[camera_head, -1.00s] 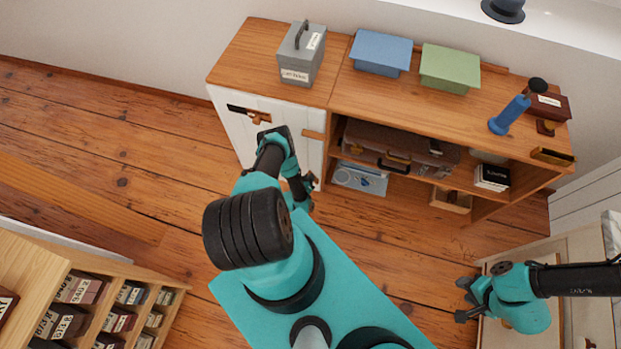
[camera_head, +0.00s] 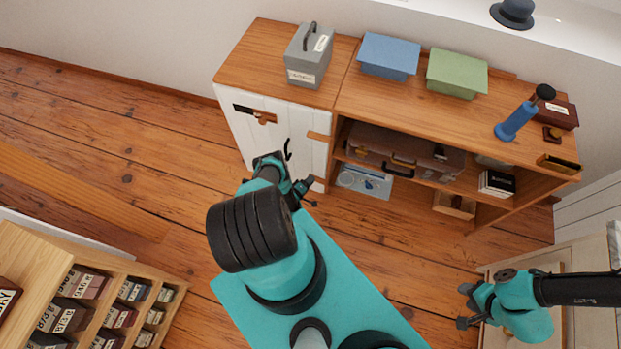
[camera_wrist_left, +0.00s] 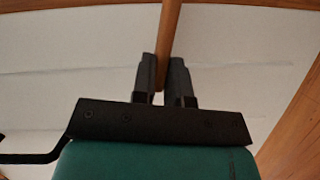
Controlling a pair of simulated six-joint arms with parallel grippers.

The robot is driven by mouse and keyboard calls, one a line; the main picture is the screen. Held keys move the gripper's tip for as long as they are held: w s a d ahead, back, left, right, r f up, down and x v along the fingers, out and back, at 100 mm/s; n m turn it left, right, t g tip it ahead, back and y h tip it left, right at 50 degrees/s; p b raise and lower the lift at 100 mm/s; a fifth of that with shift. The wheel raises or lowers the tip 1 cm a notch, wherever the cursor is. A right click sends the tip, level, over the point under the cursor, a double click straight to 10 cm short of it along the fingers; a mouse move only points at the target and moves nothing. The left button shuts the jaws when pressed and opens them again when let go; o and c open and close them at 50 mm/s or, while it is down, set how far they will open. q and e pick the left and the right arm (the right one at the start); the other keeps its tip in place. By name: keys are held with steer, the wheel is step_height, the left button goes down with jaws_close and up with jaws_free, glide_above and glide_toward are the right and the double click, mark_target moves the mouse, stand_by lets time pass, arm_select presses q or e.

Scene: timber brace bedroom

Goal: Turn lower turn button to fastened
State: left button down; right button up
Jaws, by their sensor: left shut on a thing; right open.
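The white cabinet door (camera_head: 281,124) is at the left of the wooden cabinet. The upper wooden turn button (camera_head: 319,136) lies crosswise at the door's right edge. My left gripper (camera_head: 307,189) is low in front of that edge. In the left wrist view, my left gripper (camera_wrist_left: 167,86) is shut on a narrow wooden bar (camera_wrist_left: 169,32), which looks like the lower turn button. The bar runs up the picture from between the fingertips, against white panel. The gripper hides this button in the head view. My right gripper (camera_head: 467,306) is open and empty at the lower right.
A grey box (camera_head: 308,62), blue box (camera_head: 389,57) and green box (camera_head: 456,74) stand on the cabinet top (camera_head: 345,66). A suitcase (camera_head: 440,160) lies in the open shelf. A wooden rack (camera_head: 110,262) is at lower left. Floor left of the cabinet is clear.

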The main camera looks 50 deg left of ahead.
arm_select(q)
steer(key=shift+f+n, duration=0.1)
steer(key=shift+n, duration=0.2)
steer(key=c, duration=1.1)
jaws_free()
steer(key=shift+c, duration=0.2)
steer(key=s+d, duration=0.2)
steer(key=s, duration=1.5)
steer(key=shift+d+r, duration=0.25)
steer(key=shift+r, duration=0.15)
steer(key=shift+s, duration=0.1)
steer(key=shift+c, duration=0.3)
